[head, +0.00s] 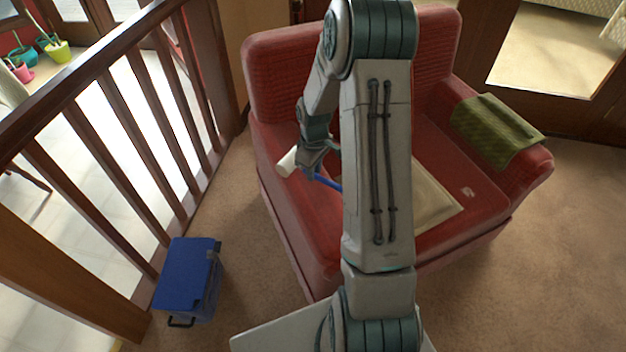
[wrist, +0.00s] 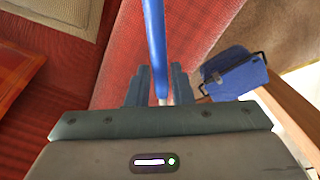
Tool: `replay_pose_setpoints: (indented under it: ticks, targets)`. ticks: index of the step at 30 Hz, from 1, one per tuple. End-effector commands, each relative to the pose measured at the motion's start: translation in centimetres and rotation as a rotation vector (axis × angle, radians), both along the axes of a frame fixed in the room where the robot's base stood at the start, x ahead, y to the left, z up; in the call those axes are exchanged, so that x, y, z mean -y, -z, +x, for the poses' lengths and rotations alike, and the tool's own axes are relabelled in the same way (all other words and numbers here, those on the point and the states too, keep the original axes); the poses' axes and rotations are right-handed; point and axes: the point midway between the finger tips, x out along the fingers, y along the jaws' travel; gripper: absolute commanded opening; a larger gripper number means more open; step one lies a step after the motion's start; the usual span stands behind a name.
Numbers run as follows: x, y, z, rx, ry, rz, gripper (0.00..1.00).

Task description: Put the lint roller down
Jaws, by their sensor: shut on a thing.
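The lint roller has a white roll (head: 288,162) and a blue handle (head: 328,183). My gripper (head: 316,168) is shut on it and holds it over the left armrest side of the red armchair (head: 285,220). In the wrist view the blue handle (wrist: 156,45) runs up from between the two fingers of my gripper (wrist: 160,88). My arm covers part of the chair seat in the head view.
A green cloth (head: 497,130) hangs over the right armrest. A blue box (head: 188,275) stands on the carpet beside a wooden railing (head: 90,80). Carpet at right is clear.

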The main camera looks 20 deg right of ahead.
Motion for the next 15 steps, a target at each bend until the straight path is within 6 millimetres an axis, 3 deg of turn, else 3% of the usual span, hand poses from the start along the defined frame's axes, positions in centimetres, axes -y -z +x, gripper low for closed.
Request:
replay_pose_setpoints:
  ticks: [10, 15]
  targets:
    - [-0.3, 3.8, 0.0, -0.003, 0.001, 0.001, 0.02]
    - [-0.2, 4.1, 0.0, -0.001, 0.001, -0.001, 0.02]
